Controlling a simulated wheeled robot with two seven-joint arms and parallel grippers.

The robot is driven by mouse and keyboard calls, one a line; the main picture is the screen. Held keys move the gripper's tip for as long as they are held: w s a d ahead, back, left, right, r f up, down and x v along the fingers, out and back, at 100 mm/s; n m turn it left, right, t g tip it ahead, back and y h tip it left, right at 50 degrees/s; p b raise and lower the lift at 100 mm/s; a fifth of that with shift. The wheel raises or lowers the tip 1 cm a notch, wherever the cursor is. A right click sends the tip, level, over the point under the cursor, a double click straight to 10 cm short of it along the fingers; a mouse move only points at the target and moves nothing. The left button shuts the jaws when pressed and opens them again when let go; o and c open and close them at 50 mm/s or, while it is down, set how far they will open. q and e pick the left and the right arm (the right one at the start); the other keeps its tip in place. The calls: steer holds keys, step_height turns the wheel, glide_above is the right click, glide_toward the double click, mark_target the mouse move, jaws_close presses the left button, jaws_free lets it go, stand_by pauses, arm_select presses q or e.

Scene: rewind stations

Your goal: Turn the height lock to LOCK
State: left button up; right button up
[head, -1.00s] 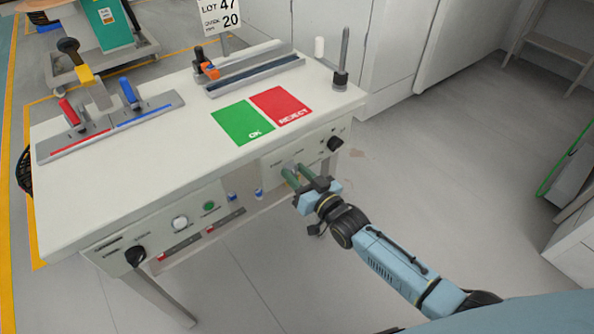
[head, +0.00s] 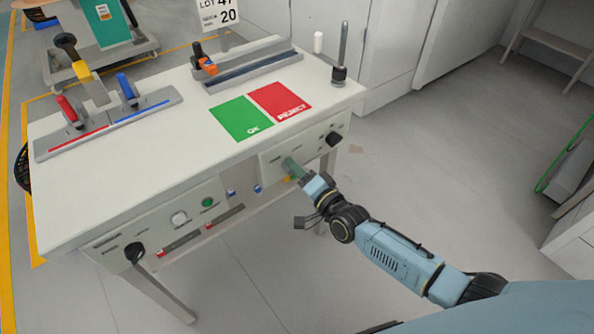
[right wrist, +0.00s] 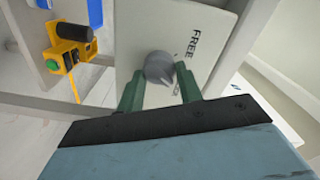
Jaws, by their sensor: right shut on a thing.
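The height lock is a grey round knob (right wrist: 158,67) on a pale panel (right wrist: 202,25), with the word FREE beside it in the right wrist view. My right gripper (right wrist: 160,86) has its two green fingers on either side of the knob and is shut on it. In the head view my right gripper (head: 291,168) is at the front panel of the white table (head: 150,165), and it hides the knob there. The knob's pointer direction is hard to make out, and I cannot read a LOCK label. My left gripper is not in view.
A black knob (head: 334,139) sits to the right on the same front, another (head: 135,252) at the lower left. A yellow device (right wrist: 68,60) hangs under the table. Green and red mats (head: 280,101) lie on top.

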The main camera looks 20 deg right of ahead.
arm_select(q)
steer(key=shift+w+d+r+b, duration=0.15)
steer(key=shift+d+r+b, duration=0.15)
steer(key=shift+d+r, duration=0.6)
arm_select(e)
steer(key=shift+f+m, duration=0.1)
steer(key=shift+m, duration=1.1)
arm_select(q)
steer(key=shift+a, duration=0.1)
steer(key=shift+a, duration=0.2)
arm_select(e)
steer(key=o, duration=1)
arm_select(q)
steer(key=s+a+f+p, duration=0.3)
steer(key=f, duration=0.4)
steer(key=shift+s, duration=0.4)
arm_select(e)
steer(key=v, duration=1.3)
steer(key=shift+s, duration=0.2)
